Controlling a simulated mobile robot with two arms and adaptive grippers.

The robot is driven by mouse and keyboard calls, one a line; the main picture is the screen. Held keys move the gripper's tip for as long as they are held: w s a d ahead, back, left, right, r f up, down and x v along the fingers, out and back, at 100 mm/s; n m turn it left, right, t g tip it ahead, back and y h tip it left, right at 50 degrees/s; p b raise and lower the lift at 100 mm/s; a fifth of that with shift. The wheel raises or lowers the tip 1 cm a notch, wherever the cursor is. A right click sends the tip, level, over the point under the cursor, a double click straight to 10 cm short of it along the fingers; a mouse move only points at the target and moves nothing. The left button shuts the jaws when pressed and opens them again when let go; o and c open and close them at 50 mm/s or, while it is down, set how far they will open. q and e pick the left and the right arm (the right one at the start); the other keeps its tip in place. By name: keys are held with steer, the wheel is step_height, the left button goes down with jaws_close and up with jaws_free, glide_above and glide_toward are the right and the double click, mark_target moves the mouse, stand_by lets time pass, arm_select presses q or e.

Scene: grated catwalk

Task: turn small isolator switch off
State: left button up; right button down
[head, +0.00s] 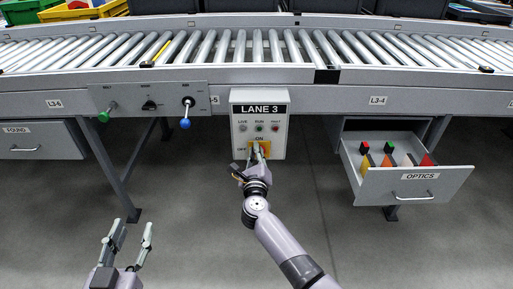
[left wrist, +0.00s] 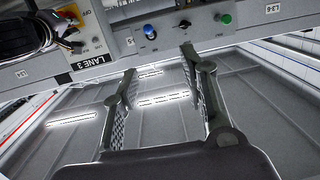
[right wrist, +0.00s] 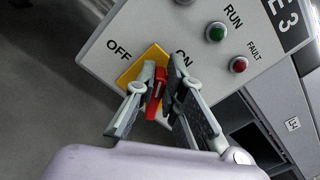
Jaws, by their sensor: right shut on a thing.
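The isolator switch has a red handle (right wrist: 154,97) on a yellow plate (right wrist: 131,72), low on the grey LANE 3 box (head: 276,109). OFF is printed left of the plate and ON above it in the head view. My right gripper (head: 258,155) is at the switch, and in the right wrist view its fingers (right wrist: 158,98) close on either side of the red handle. My left gripper (head: 132,236) is open and empty, low at the left, away from the box.
A panel left of the box carries a green knob (head: 104,117), a black selector (head: 149,105) and a blue-tipped lever (head: 186,123). An open OPTICS drawer (head: 431,186) juts out at the right. A roller conveyor (head: 350,48) runs above. The floor ahead is clear.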

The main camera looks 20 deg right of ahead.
arm_select(q)
steer(key=s+a+f+g+y+p, duration=0.1)
steer(key=s+a+f+g+p, duration=0.1)
steer(key=s+f+g, duration=0.4)
steer(key=s+a+f+g+y+p, duration=0.2)
steer(key=s+a+f+g+p, duration=0.1)
steer(key=s+f+g, duration=0.4)
steer(key=shift+s+a+f+n+y, duration=0.35)
steer(key=shift+s+a, duration=0.4)
steer(key=shift+s, duration=1.1)
arm_select(e)
steer(key=shift+w+a+f+n, duration=0.15)
steer(key=shift+f+n, duration=0.25)
steer(key=shift+n, duration=1.5)
steer(key=shift+s+a+f+n, duration=0.1)
steer(key=shift+a+f+n, duration=0.25)
steer(key=shift+n, duration=1.55)
steer(key=shift+w+a+f+n, duration=0.15)
steer(key=shift+f+n, duration=0.25)
steer(key=shift+n, duration=1.5)
steer(key=c, duration=1.7)
jaws_free()
steer(key=shift+d, duration=0.1)
